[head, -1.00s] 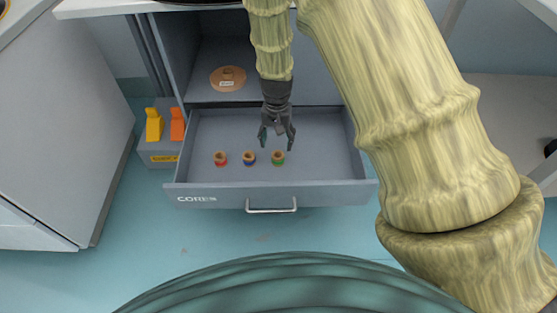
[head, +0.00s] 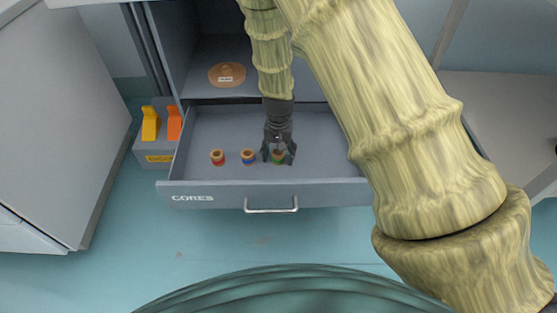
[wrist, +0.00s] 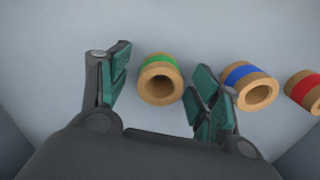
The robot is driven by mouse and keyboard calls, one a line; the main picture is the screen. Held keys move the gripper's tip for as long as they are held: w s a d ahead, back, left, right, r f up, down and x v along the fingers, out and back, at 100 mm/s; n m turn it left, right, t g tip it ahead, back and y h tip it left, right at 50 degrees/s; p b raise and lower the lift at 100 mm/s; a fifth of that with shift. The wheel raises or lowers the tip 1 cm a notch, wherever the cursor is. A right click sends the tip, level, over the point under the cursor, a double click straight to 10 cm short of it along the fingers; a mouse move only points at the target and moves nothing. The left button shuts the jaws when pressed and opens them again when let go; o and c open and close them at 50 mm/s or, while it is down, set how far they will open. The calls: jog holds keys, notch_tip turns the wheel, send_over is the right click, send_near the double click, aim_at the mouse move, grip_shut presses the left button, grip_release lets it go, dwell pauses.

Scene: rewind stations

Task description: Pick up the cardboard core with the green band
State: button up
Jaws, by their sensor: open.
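The cardboard core with the green band (head: 278,157) stands upright in the open drawer (head: 330,170), the rightmost of three cores in the head view. In the wrist view the green-banded core (wrist: 160,78) shows its open end between the two fingers. My gripper (head: 278,156) is open and low over this core, with a finger on either side. In the wrist view, my gripper (wrist: 160,85) shows a gap on the left; the right finger is close to the core, and I cannot tell if they touch.
The blue-banded core (head: 248,157) stands just left of my gripper, close to one finger. The red-banded core (head: 218,157) is farther left. The drawer front with its handle (head: 271,205) borders them. A tan disc (head: 227,75) lies on the shelf behind.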

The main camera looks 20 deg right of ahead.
jog(key=c, duration=0.9)
jog(key=shift+c, duration=0.2)
jog(key=shift+r, duration=0.1)
